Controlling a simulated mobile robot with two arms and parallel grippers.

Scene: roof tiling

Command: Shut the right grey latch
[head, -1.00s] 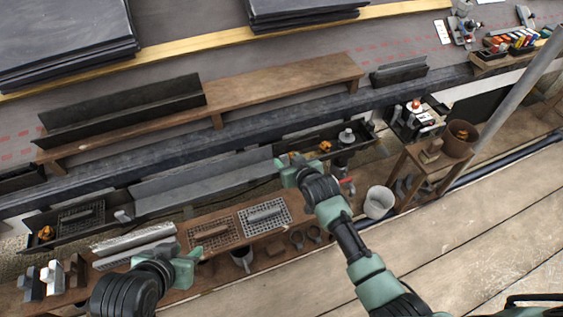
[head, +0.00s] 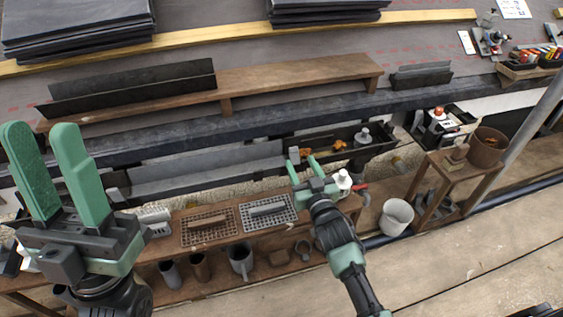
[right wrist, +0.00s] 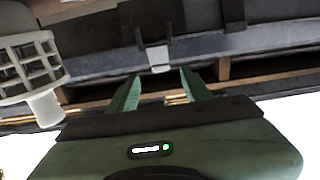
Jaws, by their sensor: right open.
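The right grey latch (head: 294,155) is a small grey piece at the right end of the grey gutter length (head: 215,170). In the right wrist view a light grey latch tab (right wrist: 159,58) hangs at the gutter, ahead of and between my fingertips. My right gripper (head: 303,164) is open and empty, its fingers pointing at the latch; in the right wrist view its fingers (right wrist: 158,85) stand apart. I cannot tell whether they touch the latch. My left gripper (head: 42,130) is open and empty at the far left, fingers up. Another grey latch (head: 115,190) shows by the gutter's left end.
A dark gutter (head: 340,148) with orange-brown bits continues right of the latch. A white fitting (head: 343,181) stands close to my right gripper; a white mesh part (right wrist: 35,65) is at left in the wrist view. Below is a wooden shelf (head: 225,250). A white bucket (head: 396,217) stands right.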

